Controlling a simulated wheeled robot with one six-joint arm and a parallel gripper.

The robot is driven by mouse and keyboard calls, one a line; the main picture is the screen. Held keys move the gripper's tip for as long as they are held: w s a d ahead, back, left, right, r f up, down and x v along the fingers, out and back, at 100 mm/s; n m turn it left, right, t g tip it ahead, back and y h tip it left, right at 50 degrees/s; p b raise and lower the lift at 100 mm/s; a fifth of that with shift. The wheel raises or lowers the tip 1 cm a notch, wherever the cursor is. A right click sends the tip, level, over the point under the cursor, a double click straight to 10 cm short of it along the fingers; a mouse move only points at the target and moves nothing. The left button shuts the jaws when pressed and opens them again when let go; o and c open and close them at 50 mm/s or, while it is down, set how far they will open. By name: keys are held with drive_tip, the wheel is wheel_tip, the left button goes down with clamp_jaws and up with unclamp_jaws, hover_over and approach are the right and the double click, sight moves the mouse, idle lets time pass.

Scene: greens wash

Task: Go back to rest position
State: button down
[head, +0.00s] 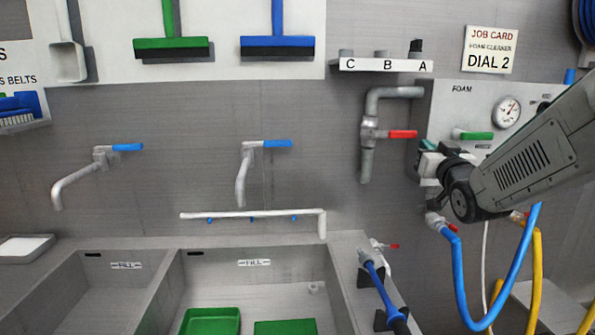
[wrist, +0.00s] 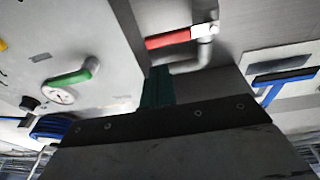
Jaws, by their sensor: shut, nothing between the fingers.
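My gripper (head: 428,147) is in the right half of the head view, raised in front of the wall beside the foam panel (head: 457,104). It is shut and empty. My arm reaches in from the right edge and hides part of the panel. In the wrist view my gripper's teal fingertips (wrist: 157,86) show past a large dark body. The red-handled valve (head: 402,134) is just left of the gripper in the head view; its red handle also shows in the wrist view (wrist: 168,40). The green handle (head: 474,135) on the panel is close to my arm.
Blue hose (head: 459,280) and yellow hose (head: 537,265) hang below my arm. A blue spray wand (head: 379,281) stands at the sink's right edge. A shelf marked C, B, A (head: 358,65) is above the red valve.

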drive_tip(key=s+f+m+g+h, duration=0.1)
drive_tip(key=s+f+g, duration=1)
drive_tip(key=f, duration=0.4)
drive_tip(key=s+a+n+g+y, duration=0.1)
drive_tip(key=s+a+g, duration=0.3)
drive_tip(key=s, duration=0.9)
drive_tip(key=s+a+g, duration=0.3)
drive_tip(key=s+a, duration=0.2)
drive_tip(key=s, duration=0.9)
drive_tip(key=shift+s+a+r+n+g+y, duration=0.2)
drive_tip(key=shift+a+r+n+g+y, duration=0.05)
drive_tip(key=shift+r+n+g+y, duration=0.15)
